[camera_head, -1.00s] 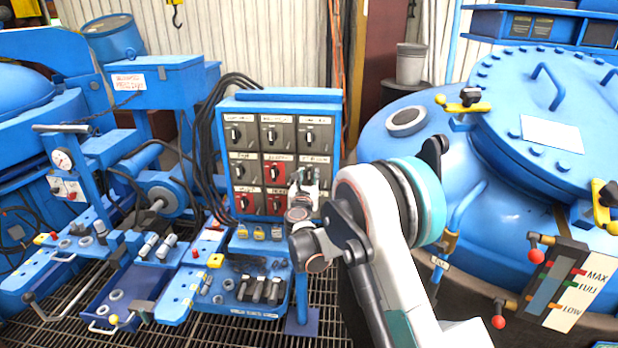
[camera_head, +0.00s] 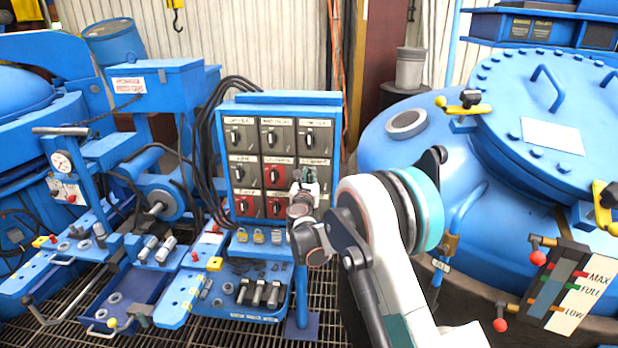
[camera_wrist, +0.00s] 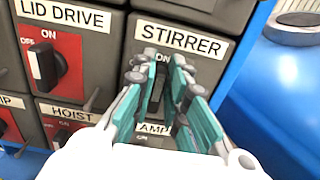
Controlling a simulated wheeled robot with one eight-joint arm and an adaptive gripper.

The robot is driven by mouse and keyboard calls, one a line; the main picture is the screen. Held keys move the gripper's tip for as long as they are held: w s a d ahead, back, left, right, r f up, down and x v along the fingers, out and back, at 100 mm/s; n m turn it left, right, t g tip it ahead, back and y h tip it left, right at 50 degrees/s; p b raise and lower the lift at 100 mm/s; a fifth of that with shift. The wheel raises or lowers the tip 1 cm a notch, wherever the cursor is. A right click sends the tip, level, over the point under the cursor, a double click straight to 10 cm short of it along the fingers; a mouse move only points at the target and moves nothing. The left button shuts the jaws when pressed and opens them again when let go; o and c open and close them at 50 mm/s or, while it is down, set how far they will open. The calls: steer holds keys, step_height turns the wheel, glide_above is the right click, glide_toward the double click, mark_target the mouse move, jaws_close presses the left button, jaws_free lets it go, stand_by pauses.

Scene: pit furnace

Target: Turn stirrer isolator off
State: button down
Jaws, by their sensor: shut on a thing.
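The isolator panel (camera_head: 232,193) is a blue-framed board with three columns of grey boxes, each with a rotary handle. In the wrist view the stirrer isolator (camera_wrist: 217,70) is the grey box under the label STIRRER (camera_wrist: 180,42). My gripper (camera_wrist: 165,80) is in front of it, its teal-padded fingers shut around the handle. In the head view my gripper (camera_head: 305,180) is at the right column, middle row.
The lid drive isolator (camera_wrist: 45,65) has a red plate and a black upright handle, just left. The hoist box is below it, and a box labelled AMP is under my gripper. A large blue vessel (camera_head: 400,160) stands right of the panel.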

steer(key=shift+a+f+n+b, duration=0.35)
steer(key=shift+n+b, duration=0.1)
steer(key=shift+n, duration=2.55)
steer(key=shift+a+f+n+b, duration=0.4)
steer(key=shift+n, duration=2.6)
steer(key=shift+a+f+n+b, duration=0.35)
steer(key=shift+n+b, duration=0.1)
steer(key=shift+n, duration=2.55)
steer(key=c, duration=1.6)
jaws_free()
